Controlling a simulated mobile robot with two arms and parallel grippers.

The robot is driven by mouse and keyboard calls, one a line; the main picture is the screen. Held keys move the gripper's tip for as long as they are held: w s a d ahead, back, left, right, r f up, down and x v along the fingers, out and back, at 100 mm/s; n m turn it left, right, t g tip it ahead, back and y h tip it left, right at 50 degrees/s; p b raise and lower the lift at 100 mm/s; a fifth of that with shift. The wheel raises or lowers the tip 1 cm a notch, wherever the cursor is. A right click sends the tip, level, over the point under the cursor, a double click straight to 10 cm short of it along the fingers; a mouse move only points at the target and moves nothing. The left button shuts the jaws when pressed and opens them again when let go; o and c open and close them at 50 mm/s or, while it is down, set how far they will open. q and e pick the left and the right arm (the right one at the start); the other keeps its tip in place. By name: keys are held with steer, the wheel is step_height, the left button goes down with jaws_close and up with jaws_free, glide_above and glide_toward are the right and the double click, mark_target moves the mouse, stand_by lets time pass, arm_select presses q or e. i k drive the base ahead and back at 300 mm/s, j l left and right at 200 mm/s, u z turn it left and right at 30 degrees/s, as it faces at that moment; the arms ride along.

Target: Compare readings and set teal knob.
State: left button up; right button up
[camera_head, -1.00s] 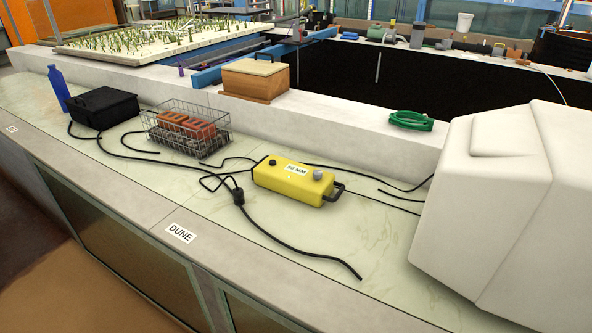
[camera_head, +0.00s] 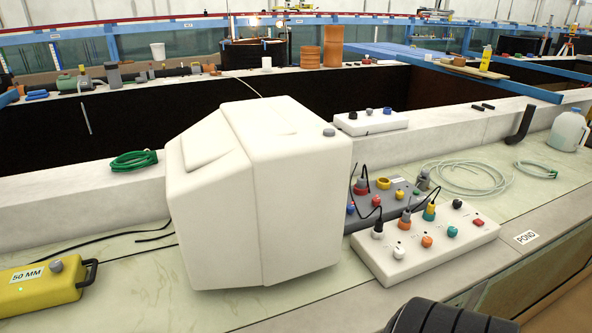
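A white control box (camera_head: 425,262) sits on the counter right of the big white housing. Its front row has a white knob (camera_head: 399,252), an orange knob (camera_head: 426,241) and a teal knob (camera_head: 453,231). Behind these stand taller white, orange and teal fittings, with black cables at some of them. A yellow box (camera_head: 38,285) labelled "50 MM", with a grey knob and a small green light, is cut off at the left edge. No display digits are legible on the white box. Neither gripper shows.
The white housing (camera_head: 290,200) stands between the two boxes. A grey box (camera_head: 362,221) with coloured knobs is partly hidden behind the white box. Another white knob box (camera_head: 371,122) sits on the ledge. Clear hose (camera_head: 470,178), a jug (camera_head: 568,130) and a "POND" label (camera_head: 526,237) are right.

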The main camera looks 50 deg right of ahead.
mark_target(453, 231)
steer(key=k+l, duration=0.2)
steer(key=l, duration=0.4)
steer(key=k+l+u, duration=0.15)
steer(key=l, duration=0.5)
steer(key=k+l, duration=0.25)
steer(key=l, duration=0.35)
steer(key=k+l+u, duration=0.1)
steer(key=k+l, duration=0.15)
steer(key=l, duration=0.3)
steer(key=k+l, duration=0.2)
steer(key=l, duration=0.4)
steer(key=k+l+u, duration=0.15)
steer(key=l, duration=0.4)
steer(key=k+l, duration=0.4)
steer(key=l, duration=0.15)
steer(key=k+l+u, duration=0.1)
steer(key=k+l, duration=0.15)
steer(key=l, duration=0.3)
steer(key=k+j+u, duration=0.2)
steer(key=k, duration=0.4)
steer(key=i, duration=0.4)
